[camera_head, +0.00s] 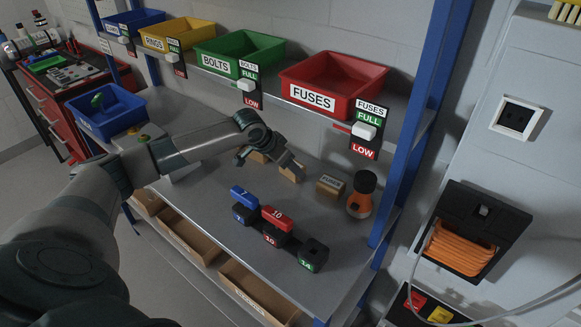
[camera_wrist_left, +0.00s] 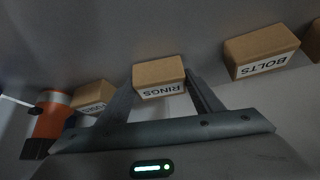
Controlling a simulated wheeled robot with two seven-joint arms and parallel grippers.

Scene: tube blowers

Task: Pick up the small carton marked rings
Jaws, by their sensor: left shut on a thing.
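The small carton marked RINGS (camera_wrist_left: 158,72) is a brown box with a white label, which reads upside down in the left wrist view. It sits between the two fingers of my left gripper (camera_wrist_left: 160,88), which is shut on it. In the head view the carton (camera_head: 291,174) is partly hidden by the gripper (camera_head: 274,163), low over the grey bench. I cannot tell whether it is clear of the surface. My right gripper is not in view.
The BOLTS carton (camera_wrist_left: 262,52) and FUSES carton (camera_head: 330,186) stand on either side, close by. An orange bottle (camera_head: 361,196) stands beyond FUSES. Numbered blocks (camera_head: 276,222) are in front. Labelled bins, including red FUSES (camera_head: 337,80), line the shelf above.

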